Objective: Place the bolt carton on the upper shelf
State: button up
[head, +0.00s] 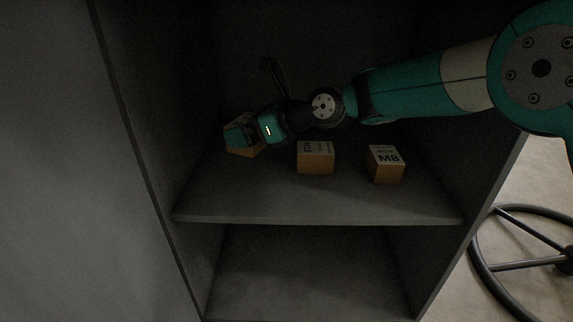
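The upper shelf (300,208) is a grey board inside a dark cabinet. A brown carton (244,152) is at its left, partly hidden behind my gripper (238,138). I cannot tell whether this carton rests on the board or is held a little above it. My gripper is right at this carton, but its fingers cannot be made out. I cannot tell which carton is the bolt carton; the print on the left one is not readable.
A middle carton (316,163) and a right carton marked M8 (387,170) stand on the same board, with a gap between them. The front of the board is clear. The lower compartment (310,275) looks empty. A dark wheel-like ring (525,230) is outside at right.

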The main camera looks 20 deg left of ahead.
notch_tip(320, 180, down, 9)
jog(key=b, duration=0.5)
jog(key=shift+b, duration=0.35)
jog(key=shift+r, duration=0.1)
jog(key=shift+p, duration=0.3)
jog(key=o, duration=0.9)
jog(key=shift+f, duration=0.2)
